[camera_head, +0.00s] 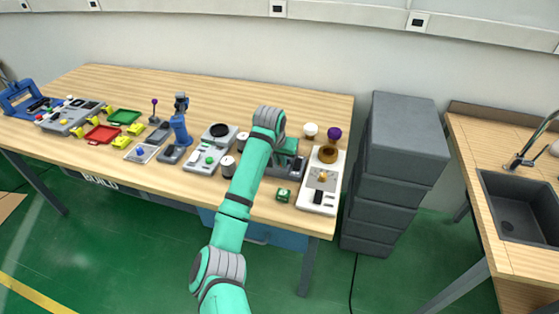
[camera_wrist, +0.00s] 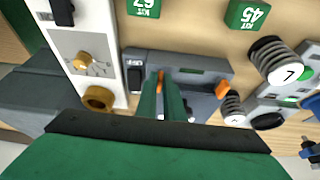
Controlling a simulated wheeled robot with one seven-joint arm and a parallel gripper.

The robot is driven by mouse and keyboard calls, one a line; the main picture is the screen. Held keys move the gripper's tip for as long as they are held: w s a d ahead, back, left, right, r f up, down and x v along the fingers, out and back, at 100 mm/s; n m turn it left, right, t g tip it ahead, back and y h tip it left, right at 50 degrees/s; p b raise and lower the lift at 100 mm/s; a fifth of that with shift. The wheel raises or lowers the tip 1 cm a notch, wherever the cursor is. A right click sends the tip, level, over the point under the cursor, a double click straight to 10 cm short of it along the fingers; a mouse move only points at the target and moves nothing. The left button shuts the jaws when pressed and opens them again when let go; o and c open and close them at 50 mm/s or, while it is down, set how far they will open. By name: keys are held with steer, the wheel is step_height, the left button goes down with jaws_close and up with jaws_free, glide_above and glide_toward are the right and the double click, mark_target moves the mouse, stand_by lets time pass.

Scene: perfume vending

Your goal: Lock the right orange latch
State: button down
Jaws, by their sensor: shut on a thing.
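A grey latch box (camera_wrist: 205,68) lies below my gripper in the wrist view, with two orange latches on it. The wrist view is turned about half round against the head view, so the right latch (camera_wrist: 161,76) is the one on the left there, nearer the white panel. My gripper (camera_wrist: 162,88) is shut on that latch, and its green fingers hide most of it. The other orange latch (camera_wrist: 222,89) stands free to the right in the wrist view. In the head view my arm partly covers the grey box (camera_head: 289,171), and the latches cannot be made out.
A white panel (camera_head: 331,164) with a brass knob stands right of the box. A spring-bodied button (camera_wrist: 276,60) is beside the box. Grey drawers (camera_head: 399,150) stand past the table's right end.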

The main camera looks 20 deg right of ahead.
steer(key=shift+n, duration=0.3)
steer(key=shift+a, duration=0.1)
steer(key=c, duration=1.9)
jaws_free()
steer(key=shift+o, duration=0.2)
steer(key=v, duration=1)
steer(key=shift+s+r, duration=0.2)
steer(key=shift+r, duration=0.2)
